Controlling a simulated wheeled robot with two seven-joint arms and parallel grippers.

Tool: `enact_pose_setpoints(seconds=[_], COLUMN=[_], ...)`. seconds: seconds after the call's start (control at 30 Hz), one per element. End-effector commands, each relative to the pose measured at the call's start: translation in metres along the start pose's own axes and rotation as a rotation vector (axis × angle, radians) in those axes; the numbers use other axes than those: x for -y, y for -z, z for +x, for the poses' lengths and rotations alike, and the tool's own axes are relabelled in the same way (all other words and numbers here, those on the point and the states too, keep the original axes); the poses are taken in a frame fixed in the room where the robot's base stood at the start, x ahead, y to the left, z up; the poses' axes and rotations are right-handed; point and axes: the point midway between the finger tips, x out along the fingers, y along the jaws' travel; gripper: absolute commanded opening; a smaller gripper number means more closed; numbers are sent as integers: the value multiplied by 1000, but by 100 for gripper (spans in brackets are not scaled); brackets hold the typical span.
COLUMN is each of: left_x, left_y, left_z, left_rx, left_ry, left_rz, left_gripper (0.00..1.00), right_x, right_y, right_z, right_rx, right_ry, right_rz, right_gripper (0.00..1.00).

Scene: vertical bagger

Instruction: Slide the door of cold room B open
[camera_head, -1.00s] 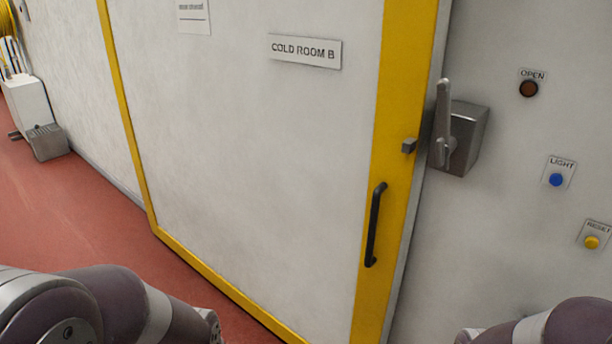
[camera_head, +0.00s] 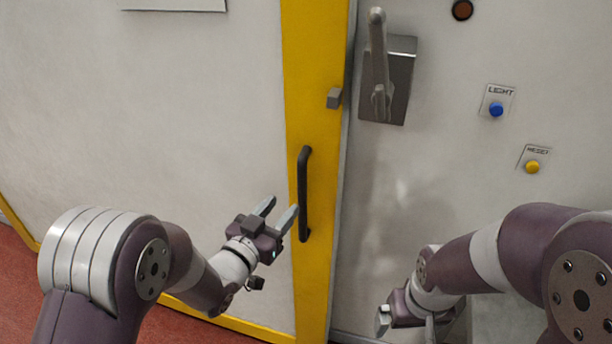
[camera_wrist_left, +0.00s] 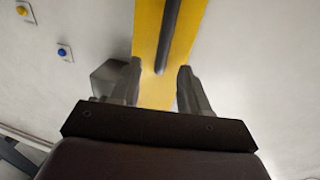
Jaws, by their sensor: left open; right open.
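The white door of cold room B (camera_head: 200,110) has a yellow edge strip (camera_head: 318,50) and stands against the wall at its right edge. A black vertical bar handle (camera_head: 304,195) is on the strip. My left gripper (camera_head: 280,208) is open just left of the handle in the head view. In the left wrist view the handle (camera_wrist_left: 172,30) runs ahead of the open left fingers (camera_wrist_left: 160,82), roughly in line with the gap; nothing is between the fingertips. My right gripper (camera_head: 405,325) is low in front of the wall, empty; its finger gap is hard to see.
A metal latch box with an upright lever (camera_head: 378,70) sits on the wall right of the door, beside a small grey block (camera_head: 334,97) on the strip. A blue light button (camera_head: 496,108) and yellow reset button (camera_head: 532,167) are further right. Red floor (camera_head: 20,270) shows at lower left.

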Motion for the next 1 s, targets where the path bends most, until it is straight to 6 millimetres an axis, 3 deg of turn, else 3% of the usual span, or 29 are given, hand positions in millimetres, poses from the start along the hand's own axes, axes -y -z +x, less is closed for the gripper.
enact_pose_setpoints(seconds=[0.2, 0.4, 0.6, 0.83, 0.97, 1.0], left_x=[0, 0, 0, 0, 1, 1], left_y=[1, 0, 0, -1, -1, -1], left_z=[58, 92, 104, 104, 104, 104], left_rx=[2, 3, 2, 3, 3, 3], left_ry=[0, 2, 2, 2, 2, 2], left_rz=[-1, -1, -1, -1, 0, 0], left_gripper=[45, 45, 45, 45, 3, 0], right_x=[0, 0, 0, 0, 0, 0], right_y=[2, 2, 2, 2, 2, 2], right_z=[-10, -14, -15, -15, -15, -15], right_rx=[0, 0, 0, 0, 0, 0], right_ry=[0, 0, 0, 0, 0, 0], right_rz=[0, 0, 0, 0, 0, 0], right_gripper=[98, 98, 98, 98, 98, 98])
